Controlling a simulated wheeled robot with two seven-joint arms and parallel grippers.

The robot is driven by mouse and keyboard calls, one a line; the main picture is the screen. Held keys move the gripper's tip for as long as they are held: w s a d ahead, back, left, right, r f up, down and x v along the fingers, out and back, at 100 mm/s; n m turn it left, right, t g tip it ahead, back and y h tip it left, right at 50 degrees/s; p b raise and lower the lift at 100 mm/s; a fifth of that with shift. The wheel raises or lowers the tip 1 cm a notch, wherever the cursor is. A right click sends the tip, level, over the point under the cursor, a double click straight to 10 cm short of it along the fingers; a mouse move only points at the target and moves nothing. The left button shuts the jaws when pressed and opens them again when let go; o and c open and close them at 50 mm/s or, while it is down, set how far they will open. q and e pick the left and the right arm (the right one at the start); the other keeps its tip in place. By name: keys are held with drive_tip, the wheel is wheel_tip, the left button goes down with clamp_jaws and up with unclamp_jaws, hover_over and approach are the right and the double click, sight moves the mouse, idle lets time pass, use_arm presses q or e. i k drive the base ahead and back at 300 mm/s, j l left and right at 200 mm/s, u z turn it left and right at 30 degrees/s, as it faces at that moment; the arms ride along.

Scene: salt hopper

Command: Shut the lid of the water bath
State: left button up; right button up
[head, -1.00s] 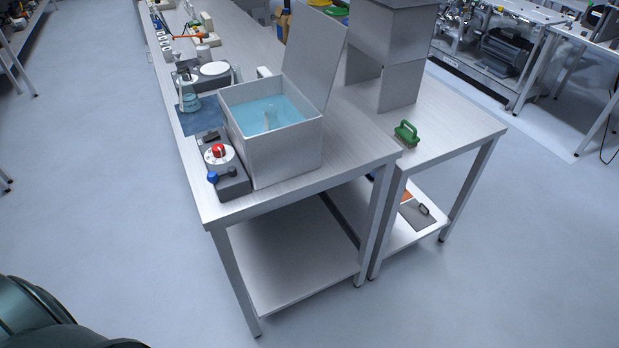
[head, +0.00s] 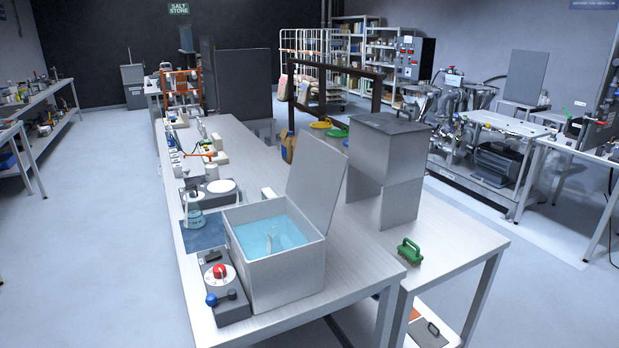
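The water bath (head: 288,278) is a grey metal box with blue water (head: 262,238) in it, standing near the front end of a long metal bench. Its lid (head: 318,185) stands open, tilted up from the right side of the box. A control unit with a red knob and a blue-ended lever (head: 222,285) sits against the left of the box. A small pale object shows in the water. Neither of my grippers is in the head view.
A grey box-shaped stand (head: 385,165) rises right of the lid. A hotplate with a flask (head: 195,212) stands behind the bath on the left. Open floor (head: 90,240) lies left of the bench.

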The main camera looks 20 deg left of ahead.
sight(319, 169)
drive_tip(key=i+l+u, duration=0.1)
drive_tip(key=u, duration=1)
drive_tip(key=i+l+u, duration=0.15)
drive_tip(key=l+u, duration=0.15)
drive_tip(key=l, duration=0.15)
drive_tip(key=i+l+u, duration=0.15)
drive_tip(key=l+u, duration=0.2)
drive_tip(key=l, duration=0.15)
drive_tip(key=l+u, duration=0.3)
drive_tip(key=l, duration=0.2)
drive_tip(key=i+l+u, duration=0.1)
drive_tip(key=l, duration=1.2)
